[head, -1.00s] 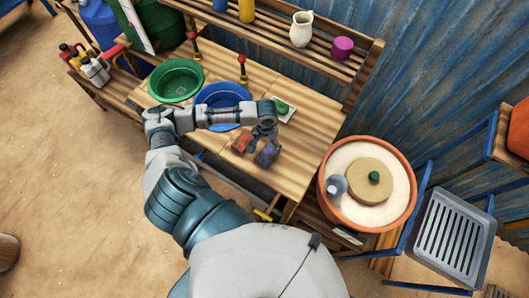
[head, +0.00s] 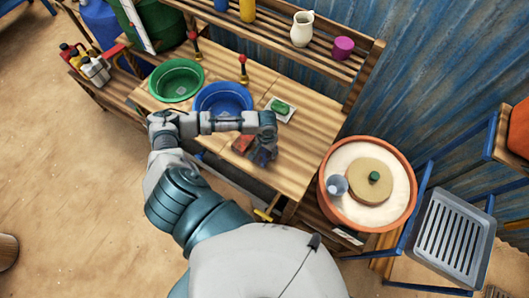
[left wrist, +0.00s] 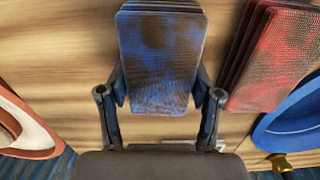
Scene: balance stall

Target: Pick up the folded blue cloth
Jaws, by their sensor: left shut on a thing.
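The folded blue cloth (left wrist: 160,60), dark-stained and layered, is between the two fingers of my left gripper (left wrist: 160,95) in the left wrist view. The fingers touch its two sides, and the gripper is shut on it. In the head view my left gripper (head: 264,142) points down at the table, and the cloth (head: 264,157) shows just below it, partly hidden. I cannot tell whether the cloth is clear of the tabletop. My right gripper is not in view.
A folded red cloth (left wrist: 275,58) lies close beside the blue one. On the wooden table (head: 305,130) are a blue basin (head: 222,97), a green basin (head: 176,80) and a green bar on a white dish (head: 280,108). A terracotta tub (head: 326,196) stands at the right.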

